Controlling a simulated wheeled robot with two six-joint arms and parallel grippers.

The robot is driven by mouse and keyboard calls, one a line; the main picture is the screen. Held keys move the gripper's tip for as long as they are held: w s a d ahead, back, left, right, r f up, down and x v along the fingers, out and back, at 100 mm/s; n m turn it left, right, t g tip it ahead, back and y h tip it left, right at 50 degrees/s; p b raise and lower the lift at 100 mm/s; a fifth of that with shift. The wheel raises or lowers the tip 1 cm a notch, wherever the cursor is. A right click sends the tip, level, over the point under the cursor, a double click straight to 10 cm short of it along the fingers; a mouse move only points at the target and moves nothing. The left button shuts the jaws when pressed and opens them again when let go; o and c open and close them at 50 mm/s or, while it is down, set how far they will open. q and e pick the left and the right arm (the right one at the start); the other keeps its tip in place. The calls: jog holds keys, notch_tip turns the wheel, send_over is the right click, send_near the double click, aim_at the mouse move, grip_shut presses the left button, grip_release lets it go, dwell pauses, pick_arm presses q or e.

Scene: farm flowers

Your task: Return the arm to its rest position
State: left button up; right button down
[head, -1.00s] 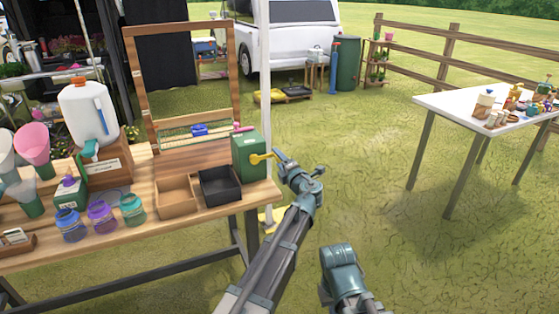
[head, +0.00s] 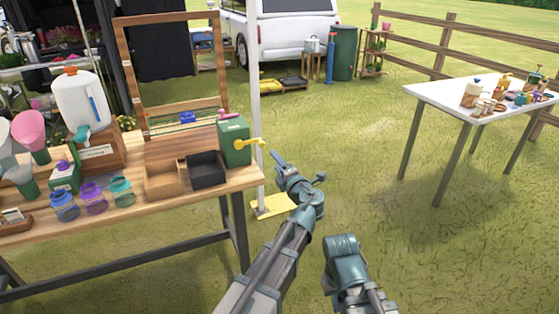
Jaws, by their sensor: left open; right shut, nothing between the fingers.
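My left gripper (head: 297,172) is open and empty. It is over the grass, just right of the wooden bench's right end. Its fingers are spread apart. My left arm reaches up from the bottom of the view. A teal joint of my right arm shows low in the middle, to the right of the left arm. The fingers of my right gripper cannot be seen.
The wooden bench (head: 215,192) holds a white jug (head: 75,105), several jars, a tan tray (head: 165,188) and a black tray (head: 206,177). A white post (head: 254,100) on a yellow base (head: 272,206) stands by its end. A white table (head: 430,91) is at right. Grass between is clear.

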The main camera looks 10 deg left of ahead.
pick_arm(q)
jog(key=s+f+n+g+h, duration=0.3)
jog(key=s+f+n+g, duration=0.75)
jog(key=n, duration=1.15)
jog(key=s+d+f+n+g+h, duration=0.25)
jog(key=s+d+f+n, duration=0.25)
jog(key=s+n, duration=0.5)
jog(key=s+d+f+n+g+h, duration=0.25)
jog(key=s+d+f+n, duration=0.25)
jog(key=s+n, duration=0.5)
notch_tip(320, 180, up, 17)
jog(key=m+t+p, duration=0.1)
jog(key=p, duration=1.6)
jog(key=shift+s+d+h, duration=0.15)
jog(key=shift+s+h, duration=0.05)
jog(key=shift+h, duration=0.2)
